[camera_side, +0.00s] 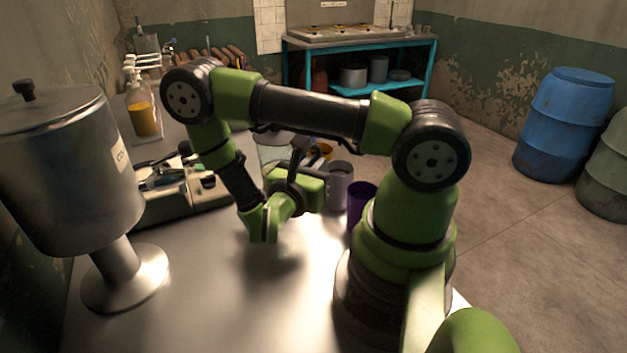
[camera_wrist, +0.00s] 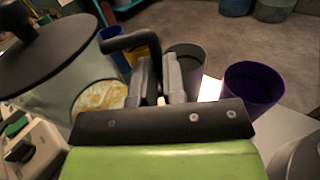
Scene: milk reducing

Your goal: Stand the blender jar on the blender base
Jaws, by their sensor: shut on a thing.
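The blender jar (camera_wrist: 92,82) has clear walls, a wide black lid and a black handle (camera_wrist: 128,41). In the wrist view it fills the left side. My gripper (camera_wrist: 166,80) is shut on the handle, to the right of the jar body. In the side view, the jar (camera_side: 275,150) shows partly behind my arm; its lower part is hidden, so I cannot tell whether it touches anything. A beige box with dark knobs (camera_side: 208,196), left of the jar, looks like the blender base. Its light body also shows in the wrist view (camera_wrist: 38,135).
A grey cup (camera_side: 339,187) and a purple cup (camera_side: 361,200) stand right of the gripper. A large metal dispenser (camera_side: 70,170) stands at left. A pump bottle (camera_side: 143,118) is at the back left. The front middle of the metal table (camera_side: 220,300) is clear.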

